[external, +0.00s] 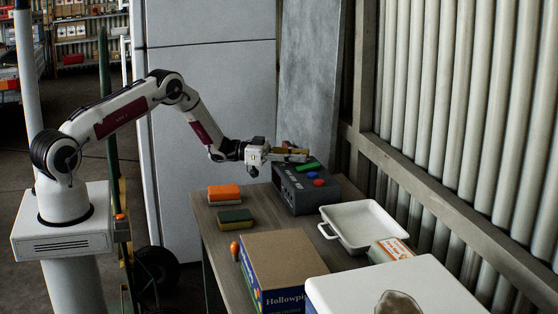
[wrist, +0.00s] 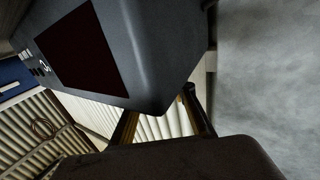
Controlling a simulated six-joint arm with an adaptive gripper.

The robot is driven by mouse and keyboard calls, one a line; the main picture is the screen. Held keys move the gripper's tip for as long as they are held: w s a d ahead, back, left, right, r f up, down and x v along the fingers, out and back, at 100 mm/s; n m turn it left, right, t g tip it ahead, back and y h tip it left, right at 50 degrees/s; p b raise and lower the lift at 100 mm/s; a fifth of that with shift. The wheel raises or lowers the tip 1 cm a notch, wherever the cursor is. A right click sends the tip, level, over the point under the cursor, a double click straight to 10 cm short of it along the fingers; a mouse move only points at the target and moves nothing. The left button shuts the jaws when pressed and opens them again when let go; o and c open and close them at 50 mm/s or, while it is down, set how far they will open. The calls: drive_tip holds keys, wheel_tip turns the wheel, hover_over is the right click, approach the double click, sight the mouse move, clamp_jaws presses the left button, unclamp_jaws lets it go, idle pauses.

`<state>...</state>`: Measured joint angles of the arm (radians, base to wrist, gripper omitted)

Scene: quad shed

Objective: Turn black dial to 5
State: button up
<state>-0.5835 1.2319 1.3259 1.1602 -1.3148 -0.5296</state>
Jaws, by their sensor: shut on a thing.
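The black dial cannot be made out in either view. A dark grey control box (external: 291,192) stands at the back of the table, with red and blue round buttons and a green piece on top. My gripper (external: 292,155) is at the box's far left top edge, its yellowish fingers pointing right. In the wrist view its two fingers (wrist: 160,118) are apart. A large dark body with a dark red panel (wrist: 82,48) fills the upper part there, close to the fingers. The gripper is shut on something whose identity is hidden.
A white tray (external: 329,230) is right of the control box. An orange sponge (external: 224,194) and a green-and-yellow sponge (external: 235,218) lie to the left. A cardboard box (external: 284,258) and a white case (external: 425,288) fill the front. A ribbed wall borders the right.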

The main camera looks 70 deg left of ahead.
drive_tip(key=shift+n+t+y, duration=0.8)
drive_tip(key=shift+n+y, duration=0.6)
drive_tip(key=shift+y, duration=0.7)
drive_tip(key=o, duration=0.8)
drive_tip(key=shift+o, duration=0.2)
drive_tip(key=shift+s, duration=0.15)
drive_tip(key=v, duration=1.1)
drive_tip(key=shift+s, duration=0.35)
drive_tip(key=shift+a, duration=0.15)
